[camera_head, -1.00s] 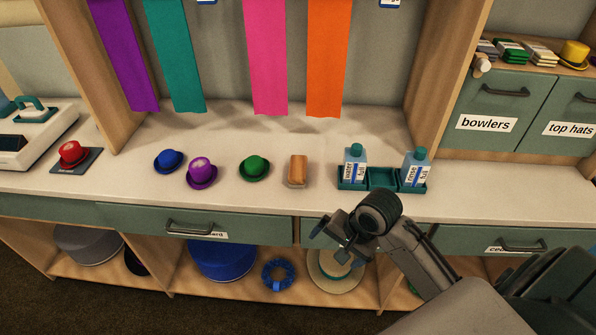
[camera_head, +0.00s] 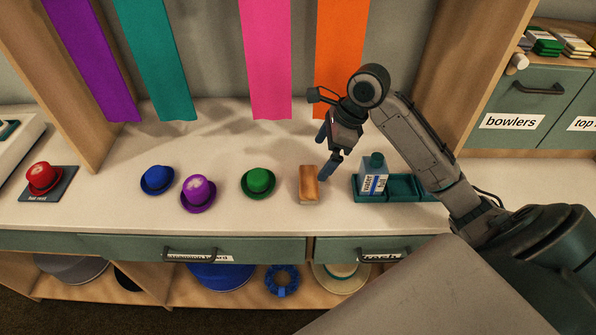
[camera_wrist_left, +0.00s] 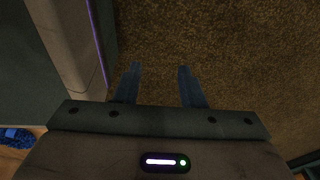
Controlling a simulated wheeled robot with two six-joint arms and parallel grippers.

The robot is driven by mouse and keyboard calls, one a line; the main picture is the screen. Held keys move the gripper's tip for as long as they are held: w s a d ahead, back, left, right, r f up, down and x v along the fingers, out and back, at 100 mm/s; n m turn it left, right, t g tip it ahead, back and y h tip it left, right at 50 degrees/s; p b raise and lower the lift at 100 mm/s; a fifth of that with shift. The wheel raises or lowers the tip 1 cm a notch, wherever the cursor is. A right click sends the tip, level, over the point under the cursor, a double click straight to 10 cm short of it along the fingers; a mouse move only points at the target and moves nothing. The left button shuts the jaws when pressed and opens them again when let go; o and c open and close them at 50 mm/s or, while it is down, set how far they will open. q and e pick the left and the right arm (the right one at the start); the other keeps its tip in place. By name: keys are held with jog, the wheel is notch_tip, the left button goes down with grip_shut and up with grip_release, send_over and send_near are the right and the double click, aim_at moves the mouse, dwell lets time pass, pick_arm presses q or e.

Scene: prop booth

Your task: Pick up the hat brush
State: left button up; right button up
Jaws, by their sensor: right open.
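The hat brush (camera_head: 308,184), a small block with a brown wooden top and a pale underside, lies on the counter between the green hat and the teal bottle tray. My right gripper (camera_head: 330,154) is open and empty, in the air above and just right of the brush, fingers pointing down. My left gripper (camera_wrist_left: 157,74) shows only in the left wrist view; its two fingers are apart with nothing between them, over the brown carpet.
Green (camera_head: 258,182), purple (camera_head: 198,193) and blue (camera_head: 157,180) hats stand left of the brush. A water bottle (camera_head: 373,178) stands in the teal tray (camera_head: 403,187); my right arm hides the tray's right end. Ribbons (camera_head: 265,60) hang behind. The counter in front of the brush is clear.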

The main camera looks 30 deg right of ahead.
aim_at(307, 179)
jog(key=x, duration=0.4)
jog(key=shift+s+a+f, duration=0.15)
jog(key=shift+s+a, duration=0.05)
jog(key=shift+s, duration=0.15)
jog(key=shift+w+f, duration=0.1)
jog(key=shift+f, duration=0.15)
jog(key=x, duration=0.4)
jog(key=shift+f, duration=0.3)
jog(key=shift+w+a+f, duration=0.1)
jog(key=shift+a+f, duration=0.05)
jog(key=shift+f, duration=0.15)
jog(key=shift+c, duration=0.2)
jog(key=c, duration=0.6)
jog(key=shift+r, duration=0.6)
notch_tip(307, 179, up, 8)
jog(key=shift+f, duration=0.15)
jog(key=shift+r, duration=0.6)
pick_arm(q)
jog(key=s, duration=0.3)
jog(key=shift+s+a, duration=0.1)
jog(key=shift+s, duration=0.15)
